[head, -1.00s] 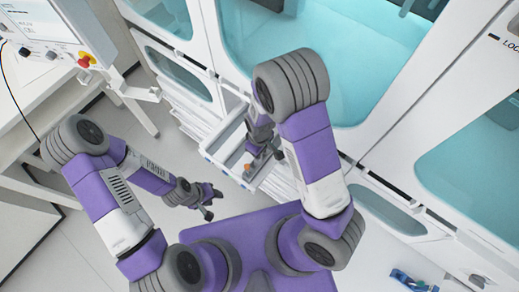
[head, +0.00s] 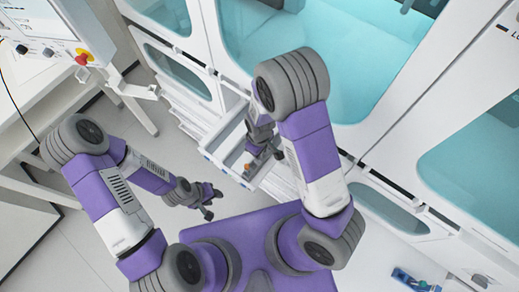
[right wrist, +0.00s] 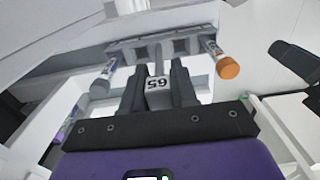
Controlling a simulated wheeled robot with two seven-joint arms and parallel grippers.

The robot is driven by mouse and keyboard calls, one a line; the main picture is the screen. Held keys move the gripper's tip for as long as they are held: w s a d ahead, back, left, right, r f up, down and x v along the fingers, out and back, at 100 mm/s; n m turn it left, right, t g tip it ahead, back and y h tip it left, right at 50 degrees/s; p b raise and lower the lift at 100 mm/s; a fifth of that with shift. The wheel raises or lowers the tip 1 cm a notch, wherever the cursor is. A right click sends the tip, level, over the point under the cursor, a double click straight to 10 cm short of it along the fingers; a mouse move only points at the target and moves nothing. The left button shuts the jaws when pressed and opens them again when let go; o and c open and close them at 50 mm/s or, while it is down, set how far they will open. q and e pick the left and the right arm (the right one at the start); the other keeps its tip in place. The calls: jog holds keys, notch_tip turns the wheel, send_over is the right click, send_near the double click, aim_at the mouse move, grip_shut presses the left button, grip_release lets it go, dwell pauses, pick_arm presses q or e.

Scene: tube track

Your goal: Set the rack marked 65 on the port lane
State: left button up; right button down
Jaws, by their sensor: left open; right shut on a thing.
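The rack marked 65 (right wrist: 157,82) shows its label upside down in the right wrist view. My right gripper (right wrist: 158,95) is shut on its label block. The grey rack bar extends to both sides and carries an orange-capped tube (right wrist: 228,68) on the right and a grey-capped tube (right wrist: 103,78) on the left. In the head view, my right gripper (head: 262,145) is over the open white drawer, and most of the rack is hidden by my arm. My left gripper (head: 208,202) is open and empty, left of the purple base. I cannot make out which lane is port.
The white drawer (head: 212,148) protrudes from the cabinet front below a teal window (head: 315,50). A table with a control panel (head: 60,25) and red button stands at left. A blue item (head: 412,279) lies at lower right. Floor is clear around my left gripper.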

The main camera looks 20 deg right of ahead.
jog(key=c, duration=0.8)
grip_release()
notch_tip(320, 180, up, 8)
jog(key=shift+f+p, duration=0.2)
jog(key=shift+p, duration=0.3)
dwell(0.4)
